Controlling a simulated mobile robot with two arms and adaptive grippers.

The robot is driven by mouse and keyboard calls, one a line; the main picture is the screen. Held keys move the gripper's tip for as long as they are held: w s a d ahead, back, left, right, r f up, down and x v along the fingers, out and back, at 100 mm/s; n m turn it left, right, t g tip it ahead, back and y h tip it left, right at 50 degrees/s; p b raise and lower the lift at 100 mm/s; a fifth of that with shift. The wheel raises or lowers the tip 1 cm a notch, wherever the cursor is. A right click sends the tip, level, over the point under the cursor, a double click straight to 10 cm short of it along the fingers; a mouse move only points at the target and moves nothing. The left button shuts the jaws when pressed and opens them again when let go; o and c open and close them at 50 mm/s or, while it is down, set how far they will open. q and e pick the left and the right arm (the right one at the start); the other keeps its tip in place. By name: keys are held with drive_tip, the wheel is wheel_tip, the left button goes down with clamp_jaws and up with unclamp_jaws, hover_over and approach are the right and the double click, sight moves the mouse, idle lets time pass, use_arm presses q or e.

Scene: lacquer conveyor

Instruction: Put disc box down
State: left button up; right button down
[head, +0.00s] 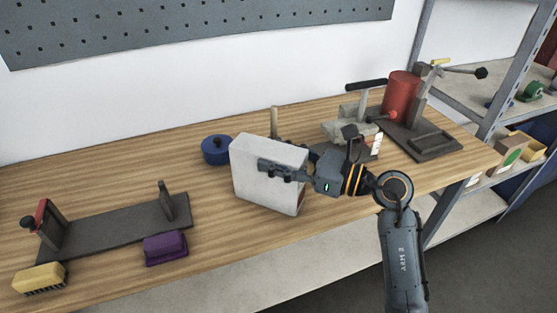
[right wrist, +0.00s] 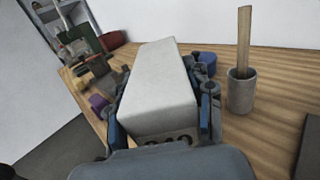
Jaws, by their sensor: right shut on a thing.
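The disc box seems to be the white box (head: 262,185), a plain block over the middle of the wooden bench (head: 105,188). My right gripper (head: 275,170) reaches in from the right and is shut on the white box, with a finger lying along its near face. In the right wrist view the white box (right wrist: 160,92) sits between the two fingers (right wrist: 162,112). The box is tilted in the head view. I cannot tell whether its lower edge touches the bench. My left gripper is not in view.
A blue round container (head: 215,150) stands close behind the box. A purple block (head: 165,248), a dark stand (head: 115,226) and a yellow brush (head: 40,279) are at left. A red cylinder (head: 401,95) on a dark fixture stands at right. A grey cup (right wrist: 241,92) holds a wooden stick.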

sight(304, 164)
drive_tip(key=shift+r, duration=0.1)
drive_tip(key=c, duration=0.5)
unclamp_jaws()
drive_tip(key=b+v, duration=0.1)
drive_tip(key=v, duration=0.6)
drive_tip(key=shift+d+b, duration=0.1)
drive_tip(key=shift+b, duration=0.2)
drive_tip(key=shift+s+d, duration=0.1)
drive_tip(key=shift+d, duration=0.1)
